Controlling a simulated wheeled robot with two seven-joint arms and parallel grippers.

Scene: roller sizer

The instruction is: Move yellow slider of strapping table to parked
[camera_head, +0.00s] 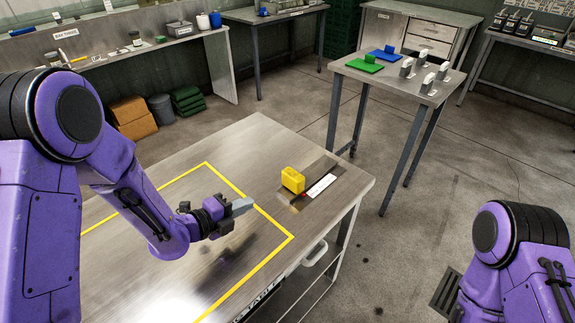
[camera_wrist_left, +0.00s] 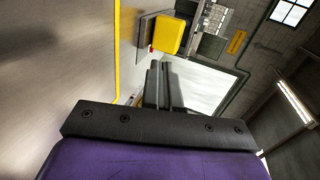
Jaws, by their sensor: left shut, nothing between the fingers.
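The yellow slider (camera_head: 292,180) is a small block standing on a dark track plate (camera_head: 312,188) set on the metal strapping table (camera_head: 262,137). A white label lies along the plate to the right of the slider, and a small red mark shows by its base. My left gripper (camera_head: 248,204) is shut and empty, above the table to the left of the slider and apart from it. In the left wrist view the shut fingers (camera_wrist_left: 164,66) point toward the slider (camera_wrist_left: 170,36), which appears just beyond the tips. My right gripper is not in view.
A yellow line (camera_head: 270,215) marks a rectangle on the table top. A white handle (camera_head: 314,254) sticks out at the table's front right side. A smaller table (camera_head: 391,78) with green, blue and grey items stands behind to the right, with open floor between.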

